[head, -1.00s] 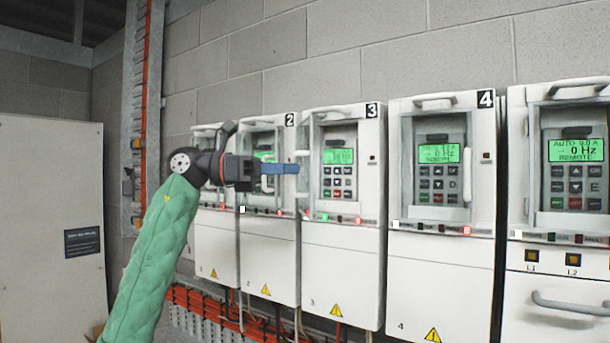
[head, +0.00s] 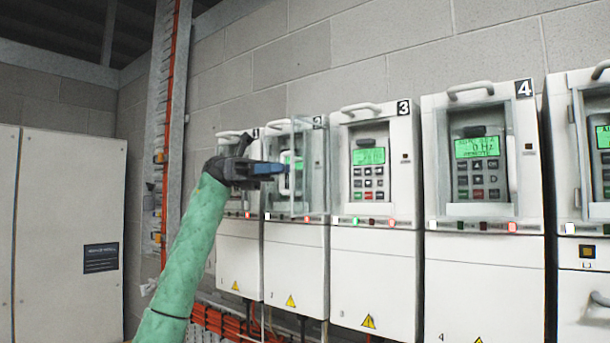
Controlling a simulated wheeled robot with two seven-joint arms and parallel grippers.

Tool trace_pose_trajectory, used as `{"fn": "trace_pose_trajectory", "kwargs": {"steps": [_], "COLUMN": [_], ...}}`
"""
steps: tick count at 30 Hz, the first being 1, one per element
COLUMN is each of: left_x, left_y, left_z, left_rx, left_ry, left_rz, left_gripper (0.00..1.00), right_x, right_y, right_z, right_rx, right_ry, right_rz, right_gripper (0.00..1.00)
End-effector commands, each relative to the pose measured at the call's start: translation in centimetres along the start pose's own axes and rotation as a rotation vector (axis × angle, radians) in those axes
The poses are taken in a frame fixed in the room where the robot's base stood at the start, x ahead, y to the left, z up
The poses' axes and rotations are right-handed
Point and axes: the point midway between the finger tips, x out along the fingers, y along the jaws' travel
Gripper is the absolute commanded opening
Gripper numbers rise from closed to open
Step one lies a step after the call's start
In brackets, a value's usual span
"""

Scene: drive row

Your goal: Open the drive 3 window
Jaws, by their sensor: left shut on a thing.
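Drive 3 (head: 374,270) is a white cabinet marked 3, with a green display and keypad (head: 370,170) uncovered in its recess. Its clear window (head: 309,172) stands swung out on its left side, in front of drive 2. My left gripper (head: 283,168), with blue fingers, is shut on the window's white handle (head: 287,184), at the free edge of the window. The fingers partly hide the handle. My right gripper is out of view.
Drive 2 (head: 296,262) is left of drive 3, partly behind the open window. Drive 4 (head: 483,275) is on the right, with another drive beyond it. A cable tray (head: 170,130) runs up the wall at left. A pale cabinet (head: 70,220) stands far left.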

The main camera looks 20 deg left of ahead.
Motion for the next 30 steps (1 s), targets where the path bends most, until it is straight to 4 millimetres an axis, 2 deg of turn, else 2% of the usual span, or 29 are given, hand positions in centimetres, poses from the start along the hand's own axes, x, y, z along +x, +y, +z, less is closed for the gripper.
{"fn": "trace_pose_trajectory", "kwargs": {"steps": [3,10,28,29,30], "left_x": [-1.0,-1.9,-2.2,-2.2,-2.2], "left_y": [0.5,1.4,1.8,1.8,1.8], "left_z": [0.1,0.1,0.0,0.0,0.0], "left_rx": [-0.001,-0.001,-0.002,-0.002,-0.002], "left_ry": [-0.001,-0.002,-0.001,-0.001,-0.001], "left_rz": [0.005,0.005,0.005,0.005,0.004], "left_gripper": [0.00,0.00,0.00,0.14,0.22], "right_x": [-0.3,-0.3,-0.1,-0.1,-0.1], "right_y": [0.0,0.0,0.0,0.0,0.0], "right_z": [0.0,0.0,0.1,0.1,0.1], "right_rx": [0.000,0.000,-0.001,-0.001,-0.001], "right_ry": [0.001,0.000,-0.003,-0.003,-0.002], "right_rz": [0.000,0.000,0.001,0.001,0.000], "right_gripper": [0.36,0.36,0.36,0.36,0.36]}}
